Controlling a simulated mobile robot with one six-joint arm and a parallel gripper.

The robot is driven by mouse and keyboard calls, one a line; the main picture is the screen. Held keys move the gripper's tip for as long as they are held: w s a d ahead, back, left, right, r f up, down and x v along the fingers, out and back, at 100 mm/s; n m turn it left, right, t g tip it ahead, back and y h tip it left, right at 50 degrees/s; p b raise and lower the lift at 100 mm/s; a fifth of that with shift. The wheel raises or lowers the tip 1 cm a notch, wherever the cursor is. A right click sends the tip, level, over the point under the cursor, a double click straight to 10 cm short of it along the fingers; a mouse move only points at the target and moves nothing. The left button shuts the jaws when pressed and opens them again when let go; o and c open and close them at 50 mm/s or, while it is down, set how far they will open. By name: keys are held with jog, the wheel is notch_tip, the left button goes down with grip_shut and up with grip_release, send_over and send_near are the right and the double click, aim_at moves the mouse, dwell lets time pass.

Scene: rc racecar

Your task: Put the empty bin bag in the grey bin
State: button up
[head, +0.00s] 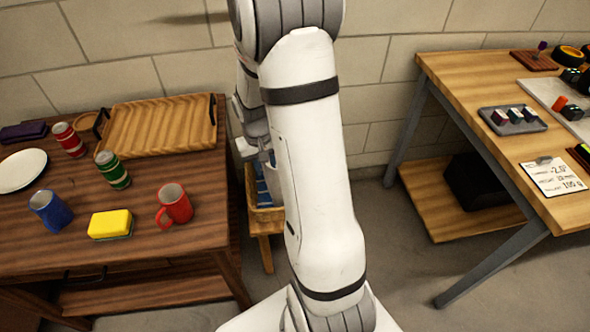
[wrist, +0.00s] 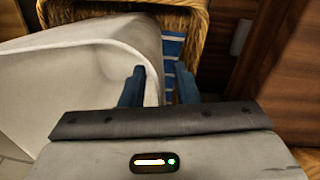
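A pale grey-white, smooth, curved shape (wrist: 75,70) with a rounded rim fills the left of the wrist view; it looks like the grey bin, but I cannot be sure. My gripper (wrist: 160,82) has its two dark blue fingers apart, beside and over the right edge of this shape. I see nothing clamped between them. In the head view my gripper (head: 262,155) is partly hidden behind my white arm, low between the dark table and the wall. I cannot make out the bin bag in either view.
A wicker basket (wrist: 195,25) with a blue-and-white striped cloth (wrist: 172,48) lies just beyond the fingers. A dark wooden table (head: 80,255) on the left holds a tray (head: 160,130), mugs, cans and a sponge. A workbench (head: 450,80) stands right.

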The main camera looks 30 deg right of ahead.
jog(key=shift+f, duration=0.25)
dwell(0.3)
jog(key=shift+c, duration=0.3)
grip_shut()
dwell(0.3)
